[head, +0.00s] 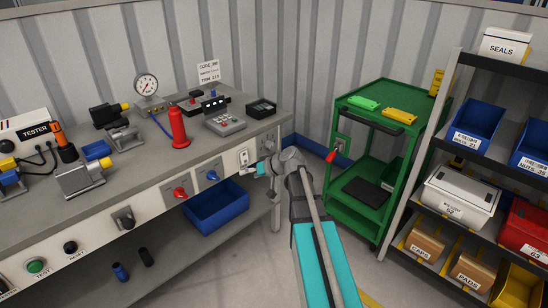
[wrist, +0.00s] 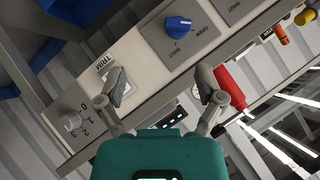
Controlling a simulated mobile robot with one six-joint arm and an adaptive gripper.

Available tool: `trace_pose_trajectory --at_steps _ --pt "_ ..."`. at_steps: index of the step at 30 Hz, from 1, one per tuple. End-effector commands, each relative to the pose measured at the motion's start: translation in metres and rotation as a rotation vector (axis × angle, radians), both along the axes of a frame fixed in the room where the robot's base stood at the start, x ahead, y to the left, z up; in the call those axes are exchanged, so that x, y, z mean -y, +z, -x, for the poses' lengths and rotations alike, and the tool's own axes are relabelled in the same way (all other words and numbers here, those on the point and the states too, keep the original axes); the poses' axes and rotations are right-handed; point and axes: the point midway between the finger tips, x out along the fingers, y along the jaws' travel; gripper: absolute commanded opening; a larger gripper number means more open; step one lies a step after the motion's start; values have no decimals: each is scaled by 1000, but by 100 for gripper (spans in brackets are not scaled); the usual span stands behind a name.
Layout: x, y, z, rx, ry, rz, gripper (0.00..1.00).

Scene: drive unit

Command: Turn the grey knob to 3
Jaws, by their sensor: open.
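The grey knob (wrist: 72,122) shows at the lower left of the wrist view, on the bench's pale front panel. The digits 0 to 3 are printed beside it. Which digit it points to is too small to tell. A white plate marked TRIM (wrist: 113,78) lies between it and a blue knob. My gripper (wrist: 160,98) is open and empty in front of the panel, with the grey knob outside and left of its fingers. In the head view my gripper (head: 252,169) is at the panel's right end, beside the white plate (head: 243,157); I cannot make out the grey knob there.
A blue knob (head: 212,176) and a red knob (head: 180,192) sit left along the panel. A blue bin (head: 216,207) is on the shelf below. A red cylinder (head: 179,130) stands on the bench. A green cart (head: 350,207) stands to the right, with floor between.

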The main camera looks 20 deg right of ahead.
Motion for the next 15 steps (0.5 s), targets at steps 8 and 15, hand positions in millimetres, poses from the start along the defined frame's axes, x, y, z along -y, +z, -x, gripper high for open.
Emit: trace_pose_trajectory --at_steps 8,15 --pt "69 -29 -40 201 -107 -103 87" --pt "138 -43 -63 372 -222 -172 87"
